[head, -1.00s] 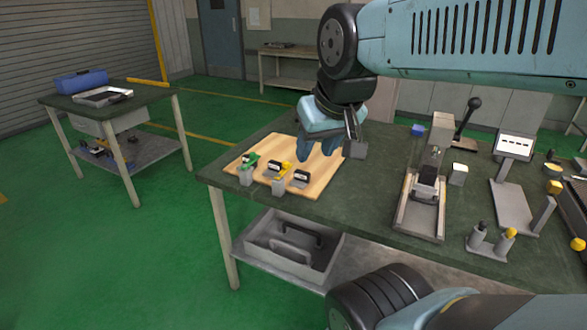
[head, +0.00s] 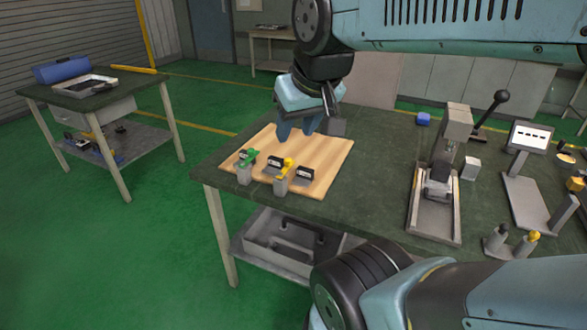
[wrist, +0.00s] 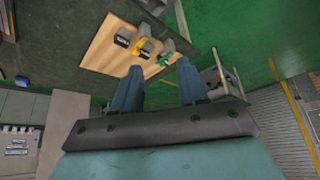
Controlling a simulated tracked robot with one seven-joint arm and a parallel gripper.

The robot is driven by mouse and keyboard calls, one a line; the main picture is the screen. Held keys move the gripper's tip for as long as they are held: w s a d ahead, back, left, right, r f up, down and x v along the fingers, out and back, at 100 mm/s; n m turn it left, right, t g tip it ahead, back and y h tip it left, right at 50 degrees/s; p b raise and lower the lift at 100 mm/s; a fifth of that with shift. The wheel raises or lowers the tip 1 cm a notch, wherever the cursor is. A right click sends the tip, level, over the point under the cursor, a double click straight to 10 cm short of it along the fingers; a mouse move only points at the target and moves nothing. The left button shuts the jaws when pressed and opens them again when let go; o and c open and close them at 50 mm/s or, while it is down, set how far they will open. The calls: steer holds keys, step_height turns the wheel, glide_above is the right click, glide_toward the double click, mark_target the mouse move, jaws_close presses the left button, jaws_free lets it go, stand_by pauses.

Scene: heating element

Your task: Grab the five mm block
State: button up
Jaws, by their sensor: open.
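A light wooden board (head: 325,160) lies on the near left part of the dark green workbench. Along its front edge stand a grey block with a green piece (head: 245,174) and a grey block with a yellow piece (head: 281,186). Small dark labelled stands sit by them, one at the right (head: 305,174). The size labels are too small to read, so I cannot tell which is the five mm block. My gripper (head: 296,132) is open and empty, fingers down, above the back of the board. In the wrist view, the board (wrist: 103,55) lies beyond my gripper's fingers (wrist: 160,88).
A lever press (head: 437,180) stands right of the board. A grey bin (head: 290,243) sits on the shelf below. A side table (head: 95,95) stands at left.

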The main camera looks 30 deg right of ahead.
steer(key=shift+o, duration=1.3)
steer(key=shift+w+f, duration=0.15)
steer(key=m+t+y, duration=0.5)
steer(key=m+y, duration=0.3)
steer(key=m, duration=2.1)
glide_toward(309, 170)
steer(key=shift+v, duration=1.1)
steer(key=shift+f, duration=0.35)
steer(key=x, duration=0.7)
steer(key=shift+w, duration=0.2)
steer(key=shift+r+x, duration=0.1)
steer(key=shift+x, duration=1.45)
steer(key=shift+r+x, duration=0.15)
steer(key=shift+x, duration=1.35)
steer(key=shift+a, duration=0.1)
